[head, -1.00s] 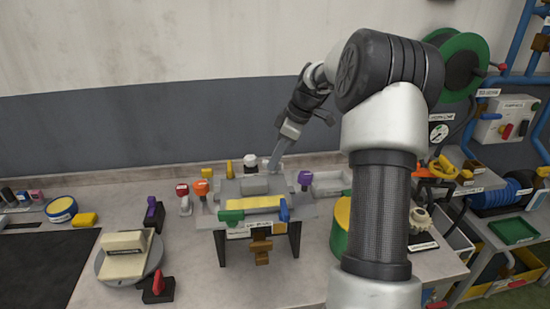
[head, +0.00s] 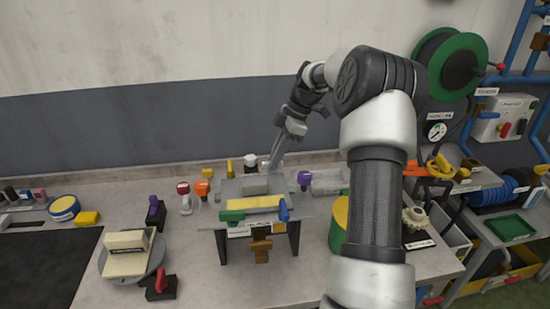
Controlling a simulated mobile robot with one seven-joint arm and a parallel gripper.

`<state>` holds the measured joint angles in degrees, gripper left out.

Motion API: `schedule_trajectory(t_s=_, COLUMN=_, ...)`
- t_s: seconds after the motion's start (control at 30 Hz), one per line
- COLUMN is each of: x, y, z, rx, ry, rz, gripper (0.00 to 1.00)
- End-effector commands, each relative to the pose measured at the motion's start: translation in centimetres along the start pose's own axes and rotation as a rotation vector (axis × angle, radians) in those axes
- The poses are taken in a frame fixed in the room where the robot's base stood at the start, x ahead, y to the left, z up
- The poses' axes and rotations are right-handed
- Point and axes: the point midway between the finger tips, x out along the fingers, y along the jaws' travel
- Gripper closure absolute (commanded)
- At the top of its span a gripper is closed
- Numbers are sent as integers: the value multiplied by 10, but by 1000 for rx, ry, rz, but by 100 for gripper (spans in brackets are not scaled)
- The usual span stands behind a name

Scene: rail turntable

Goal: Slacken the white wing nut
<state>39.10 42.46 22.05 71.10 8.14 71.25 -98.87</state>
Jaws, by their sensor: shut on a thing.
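My gripper (head: 272,167) reaches down at a tilt behind the grey fixture (head: 228,190) in the middle of the bench. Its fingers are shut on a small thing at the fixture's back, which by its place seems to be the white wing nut. The fingertips and the held thing are too small and hidden to make out clearly. A white-topped dark knob (head: 250,159) stands just left of the fingers, apart from them. A yellow strip with a green end (head: 231,216) and a blue lever lie along the fixture's front.
Red (head: 183,188), orange (head: 202,188) and purple (head: 304,178) knobs stand close around the fixture. A round plate with a cream block (head: 128,255) is at the front left. A green-and-yellow drum (head: 338,225) stands right of the fixture, beside my arm.

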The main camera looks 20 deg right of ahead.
Motion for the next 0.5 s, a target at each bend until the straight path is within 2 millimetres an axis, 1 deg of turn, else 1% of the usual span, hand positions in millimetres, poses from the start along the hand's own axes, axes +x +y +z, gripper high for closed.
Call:
schedule_trajectory(t_s=0.13, x=0, y=0, z=1, rx=1, ry=-2, rz=1, gripper=100)
schedule_trajectory(t_s=0.17, x=0, y=0, z=1, rx=1, ry=-2, rz=1, gripper=87)
schedule_trajectory(t_s=0.2, x=0, y=0, z=1, rx=1, ry=-2, rz=1, gripper=81)
schedule_trajectory(t_s=0.27, x=0, y=0, z=1, rx=1, ry=-2, rz=1, gripper=71)
schedule_trajectory(t_s=0.5, x=0, y=0, z=0, rx=1, ry=-1, rz=1, gripper=70)
